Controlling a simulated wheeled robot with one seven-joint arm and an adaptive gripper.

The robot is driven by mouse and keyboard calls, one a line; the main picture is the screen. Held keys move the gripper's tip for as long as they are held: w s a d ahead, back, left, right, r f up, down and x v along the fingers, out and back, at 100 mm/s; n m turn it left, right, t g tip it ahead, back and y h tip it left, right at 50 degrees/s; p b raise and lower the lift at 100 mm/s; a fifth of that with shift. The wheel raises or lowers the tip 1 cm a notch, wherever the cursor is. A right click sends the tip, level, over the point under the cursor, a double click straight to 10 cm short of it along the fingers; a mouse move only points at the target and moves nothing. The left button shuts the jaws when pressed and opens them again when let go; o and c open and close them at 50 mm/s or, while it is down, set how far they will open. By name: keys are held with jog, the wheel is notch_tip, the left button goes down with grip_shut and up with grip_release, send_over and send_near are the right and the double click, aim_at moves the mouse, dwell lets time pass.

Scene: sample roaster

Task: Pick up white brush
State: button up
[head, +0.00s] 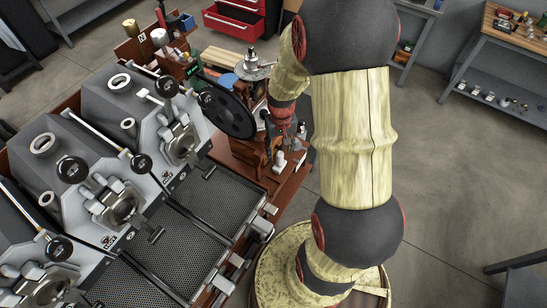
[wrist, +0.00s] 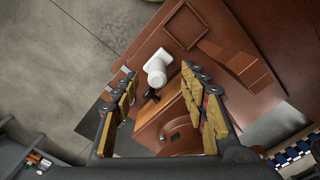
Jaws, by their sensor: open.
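A white, rounded piece (wrist: 157,67) shows in the wrist view between and just beyond my fingertips. It looks like the white brush, with a small dark part (wrist: 151,96) below it. It lies over a reddish-brown wooden surface (wrist: 225,25). My gripper (wrist: 159,78) is open, one finger on each side of the white piece, with nothing held. I cannot tell how far above it the fingers are. In the head view several small white pieces (head: 279,164) stand at the end of the wooden bench; which one is the brush is unclear.
A brown wooden block with a round opening (wrist: 180,134) lies below the white piece. In the head view the roaster (head: 150,95) and its mesh trays (head: 215,195) fill the left side. A dark wheel (head: 228,108) stands close by. Open floor (head: 450,190) lies right.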

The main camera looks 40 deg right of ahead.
aim_at(280, 157)
jog(key=shift+s+f, duration=0.1)
jog(key=shift+f, duration=0.85)
jog(key=f, duration=0.2)
jog(key=w+d+f, duration=0.1)
jog(key=f, duration=0.1)
jog(key=shift+b, duration=0.3)
jog(key=shift+f, duration=0.7)
jog(key=c, duration=1.1)
grip_shut()
